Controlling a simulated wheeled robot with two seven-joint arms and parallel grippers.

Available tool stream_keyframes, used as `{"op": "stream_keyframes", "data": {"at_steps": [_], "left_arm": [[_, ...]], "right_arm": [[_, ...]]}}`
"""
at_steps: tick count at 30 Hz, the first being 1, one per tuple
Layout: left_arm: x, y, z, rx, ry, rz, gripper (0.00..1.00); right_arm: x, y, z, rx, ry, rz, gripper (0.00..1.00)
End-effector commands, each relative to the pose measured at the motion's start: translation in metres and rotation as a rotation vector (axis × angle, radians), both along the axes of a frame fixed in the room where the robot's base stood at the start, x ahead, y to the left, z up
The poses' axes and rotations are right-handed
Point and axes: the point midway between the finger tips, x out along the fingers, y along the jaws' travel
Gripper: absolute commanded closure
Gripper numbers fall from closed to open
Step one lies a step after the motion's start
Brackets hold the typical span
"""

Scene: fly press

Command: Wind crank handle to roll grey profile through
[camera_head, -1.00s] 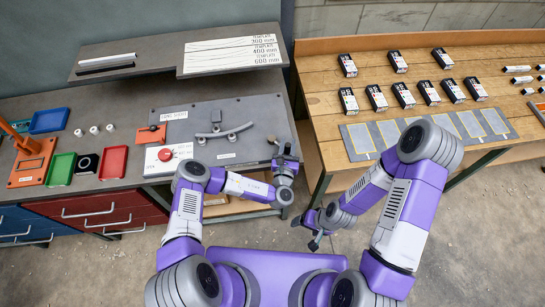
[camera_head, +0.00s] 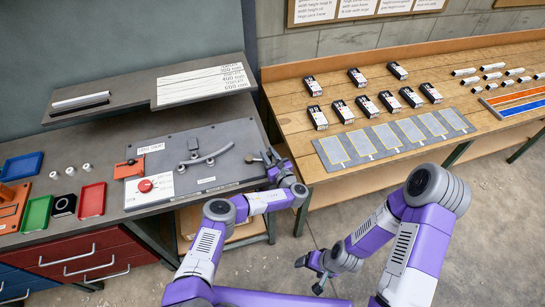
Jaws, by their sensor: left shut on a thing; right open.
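A curved grey profile (camera_head: 207,156) lies at the small rollers (camera_head: 193,146) on the dark grey machine plate (camera_head: 160,150). My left gripper (camera_head: 272,163) is at the plate's right edge, shut on the crank handle (camera_head: 265,157), whose details are small and partly hidden by the fingers. My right gripper (camera_head: 310,272) is open and empty, low in front of the benches over the floor.
A red button (camera_head: 145,186) and an orange block (camera_head: 129,169) sit on the plate's left side. A shelf with templates (camera_head: 205,82) stands behind. The right wooden bench holds black boxes (camera_head: 320,117) and grey mats (camera_head: 350,148). Floor (camera_head: 370,205) shows between the benches and me.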

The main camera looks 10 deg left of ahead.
Motion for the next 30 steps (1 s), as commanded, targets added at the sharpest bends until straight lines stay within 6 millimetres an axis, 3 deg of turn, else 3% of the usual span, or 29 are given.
{"op": "stream_keyframes", "data": {"at_steps": [9, 10, 13, 23, 30], "left_arm": [[0.002, -0.001, 0.004, 0.003, -0.009, -0.001, 1.0], [0.002, 0.0, 0.004, 0.003, -0.009, -0.001, 0.67], [0.002, 0.0, 0.003, 0.002, -0.008, -0.001, 0.52], [-0.001, -0.002, 0.001, 0.001, -0.003, -0.001, 0.52], [-0.03, -0.023, 0.001, 0.0, -0.002, -0.004, 0.52]], "right_arm": [[0.0, 0.0, 0.0, 0.0, 0.0, 0.0, 0.2], [0.0, 0.0, 0.0, 0.0, 0.0, 0.0, 0.2], [0.0, 0.0, 0.0, 0.0, 0.0, 0.0, 0.2], [0.0, 0.0, 0.0, 0.0, 0.0, 0.0, 0.2], [0.0, 0.0, 0.001, 0.0, 0.0, 0.0, 0.2]]}}
